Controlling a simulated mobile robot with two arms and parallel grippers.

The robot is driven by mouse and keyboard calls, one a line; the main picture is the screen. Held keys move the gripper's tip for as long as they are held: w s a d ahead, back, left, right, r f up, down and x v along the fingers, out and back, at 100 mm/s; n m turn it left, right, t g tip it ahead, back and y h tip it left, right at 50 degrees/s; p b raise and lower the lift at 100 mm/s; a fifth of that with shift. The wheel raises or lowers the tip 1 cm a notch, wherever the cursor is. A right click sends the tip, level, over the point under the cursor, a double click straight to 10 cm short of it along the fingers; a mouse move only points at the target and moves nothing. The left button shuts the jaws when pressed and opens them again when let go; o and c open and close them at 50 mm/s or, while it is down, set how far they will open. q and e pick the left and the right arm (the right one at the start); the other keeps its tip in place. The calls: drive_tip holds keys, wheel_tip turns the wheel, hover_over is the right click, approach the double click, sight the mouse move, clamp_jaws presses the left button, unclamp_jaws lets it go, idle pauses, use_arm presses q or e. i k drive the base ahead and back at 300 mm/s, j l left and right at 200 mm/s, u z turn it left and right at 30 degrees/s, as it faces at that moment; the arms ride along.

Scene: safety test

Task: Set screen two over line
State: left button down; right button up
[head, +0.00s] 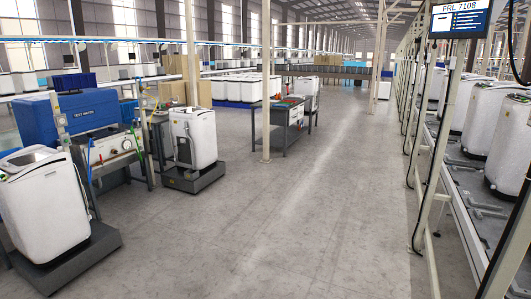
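A screen (460,18) hangs at the top right on a post beside the conveyor line. The line (466,215) runs along the right side and carries several white washing machines (487,118). Neither of my grippers is in view.
A wide grey floor aisle (300,215) is clear. Washing machines on dark bases (192,179), a test bench (112,146) and a blue tank (86,112) stand left. A dark workbench (284,118) and a post (266,80) stand mid-left. Posts (440,150) and hanging cables edge the line.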

sight(470, 19)
drive_tip(key=z, duration=1.95)
drive_tip(key=i+j+u, duration=0.35)
drive_tip(key=i+j, duration=1.5)
drive_tip(key=j, duration=0.15)
drive_tip(key=i+u, duration=0.1)
drive_tip(key=i, duration=0.55)
drive_tip(key=i+l, duration=0.1)
drive_tip(key=i, duration=0.55)
drive_tip(key=i+u, duration=0.15)
drive_tip(key=i, duration=0.5)
drive_tip(key=i+j+z, duration=0.1)
drive_tip(key=z, duration=0.7)
drive_tip(key=i+j+z, duration=0.2)
drive_tip(key=j+z, duration=0.3)
drive_tip(key=j, duration=0.6)
drive_tip(key=j+z, duration=0.45)
drive_tip(key=j, duration=0.7)
